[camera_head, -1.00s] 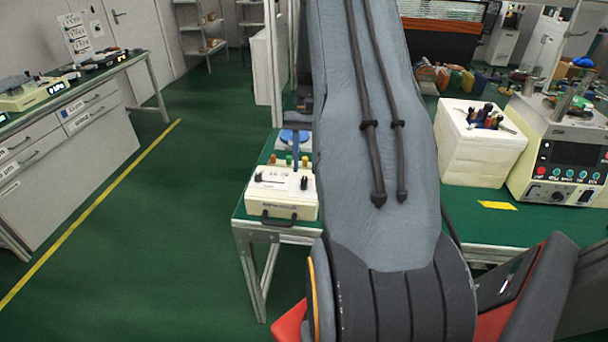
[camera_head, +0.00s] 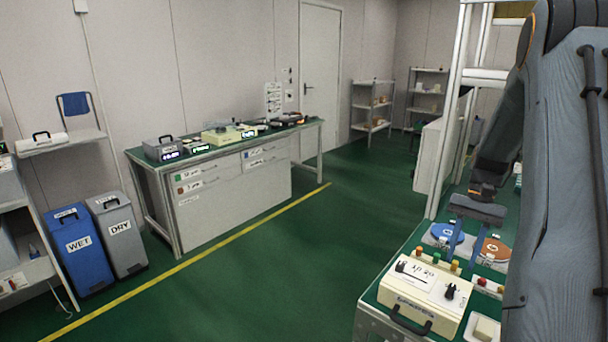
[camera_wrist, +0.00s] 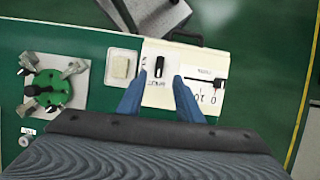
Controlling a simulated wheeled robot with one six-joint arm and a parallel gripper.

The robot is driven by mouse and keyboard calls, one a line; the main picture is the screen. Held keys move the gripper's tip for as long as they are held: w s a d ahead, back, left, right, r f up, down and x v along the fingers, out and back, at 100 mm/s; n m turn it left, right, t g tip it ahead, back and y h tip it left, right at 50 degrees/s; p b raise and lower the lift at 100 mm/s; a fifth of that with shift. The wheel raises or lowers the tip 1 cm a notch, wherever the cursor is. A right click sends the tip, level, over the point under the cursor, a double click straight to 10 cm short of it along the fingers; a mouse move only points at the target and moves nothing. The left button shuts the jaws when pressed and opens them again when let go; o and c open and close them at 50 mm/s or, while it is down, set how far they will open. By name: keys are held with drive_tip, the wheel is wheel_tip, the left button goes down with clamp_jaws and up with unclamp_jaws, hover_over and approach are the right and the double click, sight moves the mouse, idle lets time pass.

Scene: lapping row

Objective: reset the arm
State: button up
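My gripper (camera_head: 466,246) hangs over the green bench at the right of the head view, its two blue fingers apart. In the wrist view my gripper (camera_wrist: 159,88) is open, with nothing between its fingers. Beyond the fingertips is a cream control box (camera_wrist: 207,62) with a black knob, slider and handle. The control box also shows in the head view (camera_head: 425,290), at the bench's near end. My arm runs up the right edge of the head view and hides part of the bench.
Blue (camera_head: 446,235) and orange (camera_head: 494,248) discs lie on the bench. The wrist view shows a green fixture with metal clamps (camera_wrist: 54,90) and a beige block (camera_wrist: 122,67). Blue (camera_head: 76,250) and grey (camera_head: 120,233) bins stand left. Open green floor lies between bench and drawer counter (camera_head: 240,190).

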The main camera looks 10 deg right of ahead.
drive_tip(key=s+a+r+n+t+h, duration=0.1)
drive_tip(key=s+a+n, duration=0.2)
drive_tip(key=a, duration=0.7)
drive_tip(key=s+a+r+n+t+h, duration=0.1)
drive_tip(key=s+a+n+t, duration=0.1)
drive_tip(key=a, duration=0.8)
drive_tip(key=s+a+n+t+h, duration=0.1)
drive_tip(key=s+a+n, duration=0.3)
drive_tip(key=a, duration=0.7)
drive_tip(key=s, duration=0.2)
drive_tip(key=shift+s+r+n, duration=0.3)
drive_tip(key=shift+s+r, duration=0.05)
drive_tip(key=shift+r, duration=0.05)
drive_tip(key=shift+a, duration=0.1)
